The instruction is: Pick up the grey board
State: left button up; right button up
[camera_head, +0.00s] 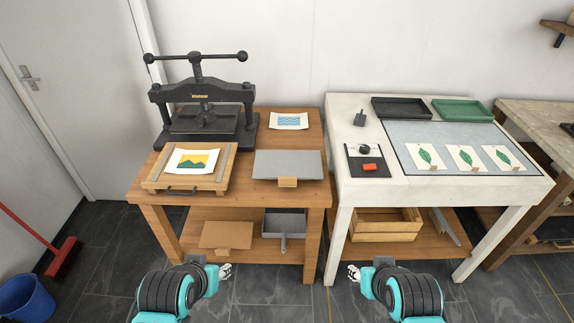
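The grey board (287,163) lies on the right half of the wooden table (146,189), near its front edge. A small tan block or tab (288,182) shows at the board's front edge; whether it is attached cannot be told. My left gripper (227,271) is low in front of the wooden table, below and to the left of the board. My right gripper (353,273) is low in front of the white table, below and to the right of the board. Both are apart from the board. Their fingers are too small to show whether they are open.
A black press (200,115) stands behind a wooden frame with a print (193,162), left of the board. A wave print (289,121) lies behind it. The white table (350,105) stands close on the right. A dustpan (284,224) is on the lower shelf.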

aim_at(286, 166)
jog(key=i, duration=1.2)
